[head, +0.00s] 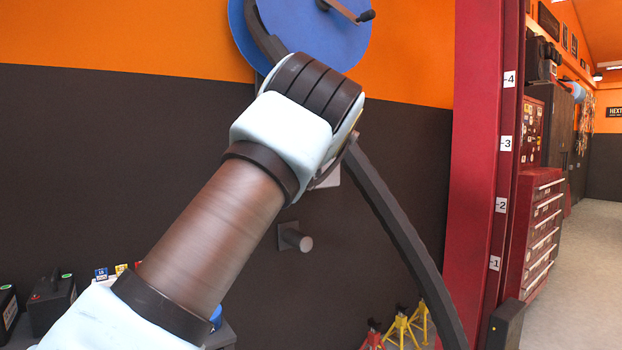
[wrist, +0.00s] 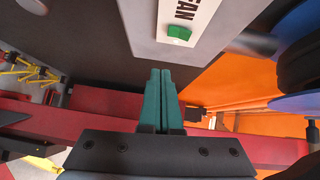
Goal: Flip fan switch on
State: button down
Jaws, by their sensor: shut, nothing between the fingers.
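The fan switch is a small green rocker (wrist: 179,34) on a white plate lettered "FAN" (wrist: 188,10), set on a light grey box (wrist: 222,22) at the top of the wrist view. My gripper (wrist: 161,72) is shut and empty, its teal fingers together below the switch in the wrist picture. A gap shows between the fingertips and the switch, so they look apart. In the head view my arm hides the switch and my fingers. A pale patch at the arm's right edge may be the switch box.
A blue disc with a crank (head: 335,45) and a dark curved bar (head: 405,235) lie close to my wrist. A grey peg (head: 296,239) sticks out of the wall below. A red column (head: 475,170) stands right. Yellow jack stands (head: 402,325) are on the floor.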

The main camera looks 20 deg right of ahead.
jog(key=shift+v, duration=0.95)
jog(key=shift+f, duration=0.15)
jog(key=s+a+f+n+g+y+p, duration=0.15)
jog(key=a+f+n+y, duration=0.35)
jog(key=a, duration=1)
jog(key=a+f+n+g+y+p, duration=0.25)
jog(key=a+f+n, duration=0.5)
jog(key=a, duration=0.75)
jog(key=s+a+f+n+g+p, duration=0.1)
jog(key=s+a+n+g, duration=0.2)
jog(key=s, duration=0.7)
jog(key=s+a+f+n+g+y+p, duration=0.1)
jog(key=s+a+f+n+g, duration=0.1)
jog(key=s+a, duration=0.5)
jog(key=s+a+f+n+g+y+p, duration=0.1)
jog(key=s+a+n, duration=0.4)
jog(key=s, duration=0.9)
jog(key=f+g, duration=0.1)
jog(key=g, duration=0.1)
jog(key=shift+s+a+g+p, duration=0.15)
jog(key=shift+a+g+p, duration=0.2)
jog(key=shift+a+g, duration=0.05)
jog(key=shift+n, duration=0.25)
